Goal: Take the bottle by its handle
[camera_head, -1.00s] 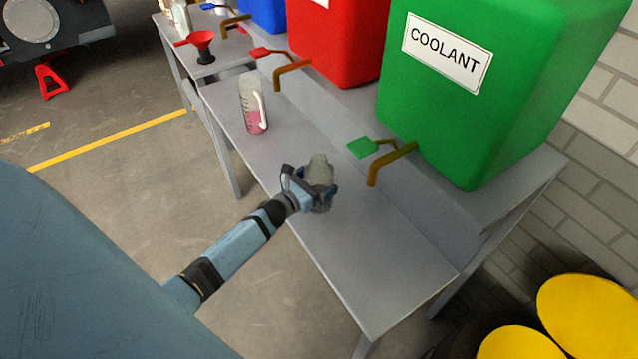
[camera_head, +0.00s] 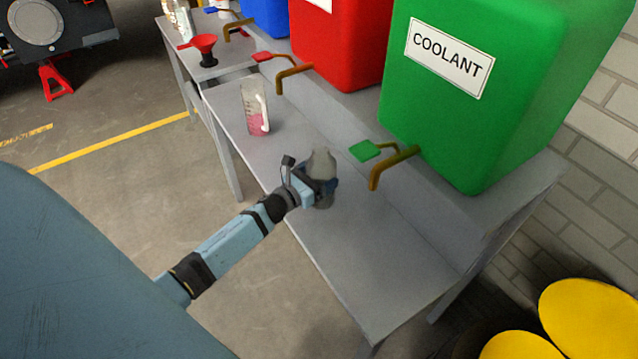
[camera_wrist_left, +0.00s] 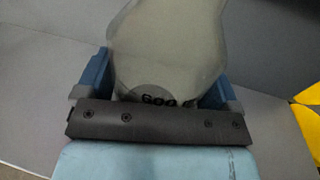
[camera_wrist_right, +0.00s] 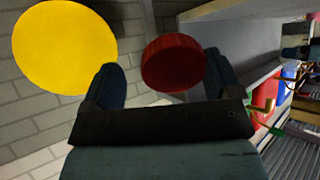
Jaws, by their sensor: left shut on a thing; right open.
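A translucent grey bottle (camera_head: 323,163) is at the middle of the grey bench. My left gripper (camera_head: 320,190) is shut around its body. In the left wrist view the bottle (camera_wrist_left: 165,50) sits between both fingers, with dark print low on its side; I see no handle on it. Whether its base touches the bench is unclear. A clear jug (camera_head: 250,100) with pink liquid and a white handle stands upright farther back on the bench, apart from the gripper. My right gripper (camera_wrist_right: 165,85) is open, seen only in its wrist view.
Green coolant (camera_head: 455,110), red (camera_head: 335,50) and blue (camera_head: 264,12) tanks stand behind the bench (camera_head: 370,270). A tap (camera_head: 390,165) with a green lever juts out near the bottle. Yellow drum tops (camera_head: 590,310) are lower right.

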